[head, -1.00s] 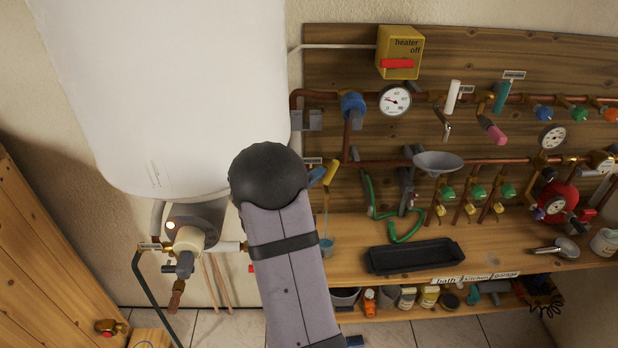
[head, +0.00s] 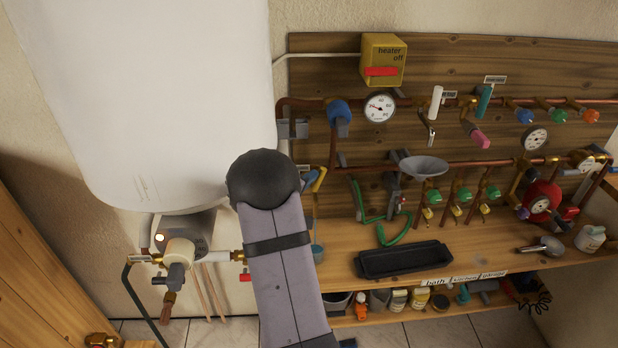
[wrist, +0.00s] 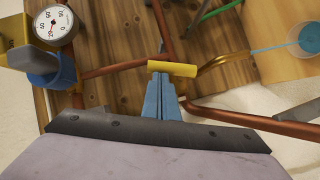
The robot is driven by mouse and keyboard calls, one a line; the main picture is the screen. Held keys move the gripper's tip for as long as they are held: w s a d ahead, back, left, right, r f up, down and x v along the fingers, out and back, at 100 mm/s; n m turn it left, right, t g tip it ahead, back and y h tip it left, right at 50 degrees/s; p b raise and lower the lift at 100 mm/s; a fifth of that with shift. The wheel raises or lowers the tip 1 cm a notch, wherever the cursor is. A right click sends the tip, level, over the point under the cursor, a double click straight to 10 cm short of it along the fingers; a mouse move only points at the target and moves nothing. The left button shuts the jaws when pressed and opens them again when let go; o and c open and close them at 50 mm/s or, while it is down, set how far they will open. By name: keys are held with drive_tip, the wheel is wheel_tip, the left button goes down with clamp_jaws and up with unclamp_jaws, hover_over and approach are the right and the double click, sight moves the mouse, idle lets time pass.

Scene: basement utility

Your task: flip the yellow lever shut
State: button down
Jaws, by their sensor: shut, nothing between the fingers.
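The yellow lever (wrist: 180,69) lies across the pipework in the wrist view, just beyond my fingertips. A brass spout (wrist: 225,62) leads right from beside it, with a thin blue stream running to a blue cup (wrist: 308,38). My gripper (wrist: 160,78) has blue fingers, shut together and empty. Their tips are at the lever's near side; I cannot tell whether they touch it. In the head view the lever (head: 320,178) shows just right of my gripper (head: 311,180), partly hidden by my arm. The cup (head: 318,254) is below it.
Copper pipes (wrist: 235,118) run close around my fingers. A gauge (wrist: 53,25) and a blue valve (wrist: 50,72) are at the left. The white tank (head: 160,100) hangs left of my arm. A black tray (head: 404,260) lies on the bench to the right.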

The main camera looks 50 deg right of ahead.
drive_tip(key=shift+s+d+r+m, duration=0.15)
drive_tip(key=shift+m, duration=0.15)
drive_tip(key=shift+s+d+r+m+t+y+p, duration=0.15)
drive_tip(key=shift+s+d+m+t+y+p, duration=0.15)
drive_tip(key=shift+s+d+m+y+p, duration=0.55)
drive_tip(key=s+d+f+m+t+y+b, duration=0.1)
drive_tip(key=s+d+f+m+y+b, duration=0.1)
drive_tip(key=m+y+b, duration=0.1)
drive_tip(key=shift+s+d+f+t, duration=0.3)
drive_tip(key=shift+s+f+b, duration=0.1)
drive_tip(key=shift+f+b, duration=0.05)
drive_tip(key=shift+b, duration=0.15)
idle(0.5)
